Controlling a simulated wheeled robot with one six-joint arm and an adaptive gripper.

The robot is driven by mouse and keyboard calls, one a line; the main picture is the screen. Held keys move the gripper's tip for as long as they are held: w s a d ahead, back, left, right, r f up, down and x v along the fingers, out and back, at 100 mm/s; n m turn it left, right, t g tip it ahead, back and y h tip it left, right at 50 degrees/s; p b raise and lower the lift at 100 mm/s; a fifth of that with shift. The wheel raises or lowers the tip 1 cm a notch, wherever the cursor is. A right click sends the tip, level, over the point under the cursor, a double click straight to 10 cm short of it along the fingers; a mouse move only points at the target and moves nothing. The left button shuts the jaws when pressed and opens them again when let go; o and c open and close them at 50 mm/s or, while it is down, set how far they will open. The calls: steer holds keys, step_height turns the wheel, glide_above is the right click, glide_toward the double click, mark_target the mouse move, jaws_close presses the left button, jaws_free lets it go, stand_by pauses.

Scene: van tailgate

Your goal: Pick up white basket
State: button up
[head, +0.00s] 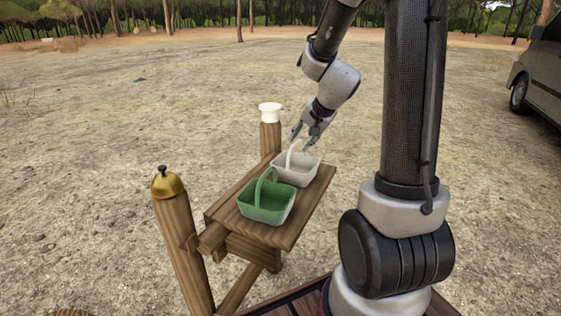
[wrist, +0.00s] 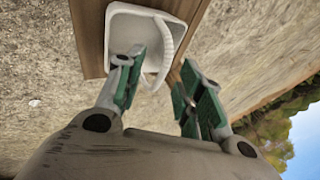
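The white basket (head: 296,172) stands upright on a small wooden table, just behind the green basket, with its handle arching over it. It also shows in the wrist view (wrist: 128,30), where its curved handle rises toward the space between my fingers. My gripper (head: 300,140) is at the handle from above. In the wrist view my gripper (wrist: 158,88) has its two green-padded fingers spread apart, with the handle's end near the gap between them. I cannot tell whether a finger touches the handle. The left finger hides part of the basket.
The green basket (head: 266,205) stands close in front of the white one on the wooden table (head: 303,212). A post with a brass bell (head: 168,184) is at the left, and a post with a white cap (head: 270,112) is behind. A van (head: 540,75) stands far right.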

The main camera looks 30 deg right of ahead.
mark_target(297, 142)
steer(key=shift+m+t+h, duration=0.3)
steer(key=shift+m, duration=0.1)
steer(key=w+f, duration=0.2)
steer(key=w, duration=0.1)
steer(key=w+d+f, duration=0.1)
steer(key=w+f, duration=0.2)
steer(key=shift+w+d+f, duration=0.15)
steer(key=shift+w, duration=0.15)
jaws_close()
